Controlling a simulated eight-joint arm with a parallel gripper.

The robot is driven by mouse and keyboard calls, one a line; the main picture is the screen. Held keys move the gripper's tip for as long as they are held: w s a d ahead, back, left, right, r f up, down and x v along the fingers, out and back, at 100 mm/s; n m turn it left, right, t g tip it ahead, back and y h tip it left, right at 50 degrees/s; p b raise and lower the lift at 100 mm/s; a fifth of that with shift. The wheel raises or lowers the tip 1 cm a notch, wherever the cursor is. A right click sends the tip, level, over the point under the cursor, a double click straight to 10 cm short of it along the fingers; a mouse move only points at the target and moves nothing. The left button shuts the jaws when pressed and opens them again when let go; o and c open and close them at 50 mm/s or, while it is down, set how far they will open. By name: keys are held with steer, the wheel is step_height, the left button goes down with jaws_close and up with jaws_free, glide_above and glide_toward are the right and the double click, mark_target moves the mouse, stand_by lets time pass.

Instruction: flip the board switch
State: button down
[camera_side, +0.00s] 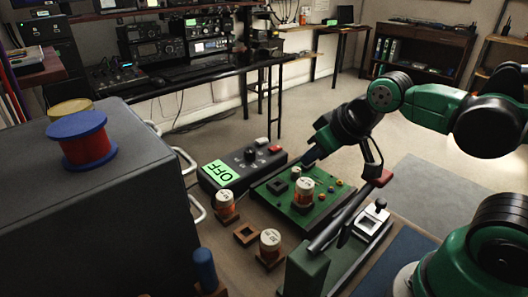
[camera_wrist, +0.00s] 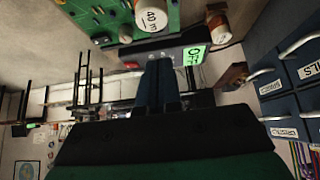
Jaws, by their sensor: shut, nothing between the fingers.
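A green circuit board (camera_side: 285,207) lies on the table and carries an orange jar-like part with a white cap (camera_side: 304,188) and small knobs. In the wrist view the board (camera_wrist: 88,18) is at the top left. Behind it is a dark control box (camera_side: 262,158) with a green display reading OFF (camera_side: 221,174); the display also shows in the wrist view (camera_wrist: 194,54). Which part is the board switch I cannot tell for sure. My gripper (camera_side: 308,158) is shut and empty, above the board's far edge near the box. In the wrist view its fingers (camera_wrist: 160,64) are together.
A long dark lever with a red end (camera_side: 342,218) rises from a green block (camera_side: 306,270), over a plate with a white fitting (camera_side: 371,219). A grey cabinet (camera_side: 110,190) blocks the left.

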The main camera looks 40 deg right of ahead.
steer(key=w+d+r+g, duration=0.4)
steer(key=w+d+g, duration=0.2)
steer(key=w+d, duration=0.2)
steer(key=shift+w+d+r+g, duration=0.15)
steer(key=shift+w+d+g, duration=0.2)
steer(key=shift+d, duration=0.8)
steer(key=shift+s, duration=0.1)
step_height(320, 180, down, 14)
steer(key=shift+a+f, duration=0.1)
